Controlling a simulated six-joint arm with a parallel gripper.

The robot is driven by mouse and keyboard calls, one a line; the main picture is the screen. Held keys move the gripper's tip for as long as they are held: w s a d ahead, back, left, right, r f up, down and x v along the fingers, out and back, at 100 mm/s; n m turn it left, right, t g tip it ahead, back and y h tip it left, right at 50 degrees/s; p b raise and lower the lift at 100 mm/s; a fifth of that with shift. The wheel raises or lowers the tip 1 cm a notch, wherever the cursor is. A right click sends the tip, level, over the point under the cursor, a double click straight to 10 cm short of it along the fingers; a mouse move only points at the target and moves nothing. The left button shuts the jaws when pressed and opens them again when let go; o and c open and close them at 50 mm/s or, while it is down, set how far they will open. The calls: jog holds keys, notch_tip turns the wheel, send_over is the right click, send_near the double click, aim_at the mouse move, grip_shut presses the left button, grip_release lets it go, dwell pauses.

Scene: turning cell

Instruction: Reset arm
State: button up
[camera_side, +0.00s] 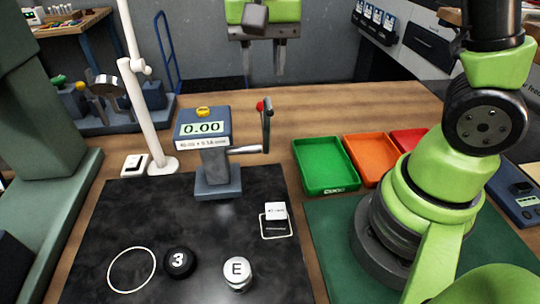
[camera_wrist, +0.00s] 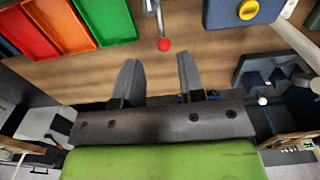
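My gripper (camera_side: 263,62) is raised high above the back edge of the wooden table in the side view. Its two fingers point down, stand apart and have nothing between them. In the wrist view my gripper (camera_wrist: 157,78) also shows its fingers spread and empty, with bare wood beyond the tips. The fingers touch nothing.
A gauge (camera_side: 203,130) reading 0.00 stands on a black mat (camera_side: 130,215). A black "3" piece (camera_side: 179,262), a silver "E" piece (camera_side: 238,272) and a small white block (camera_side: 276,211) are on the mat. Green (camera_side: 325,165), orange (camera_side: 369,158) and red (camera_side: 408,140) trays stand right.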

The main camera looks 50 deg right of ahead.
jog(key=shift+r, duration=0.85)
jog(key=s+r+n+t+y, duration=0.1)
jog(key=s+r+n+t, duration=0.1)
jog(key=s, duration=0.5)
jog(key=s+r+n+t+y, duration=0.1)
jog(key=s+r+n+t, duration=0.2)
jog(key=s+t, duration=0.2)
jog(key=shift+s+a+r, duration=0.15)
jog(key=shift+s+r, duration=0.15)
jog(key=shift+s, duration=0.55)
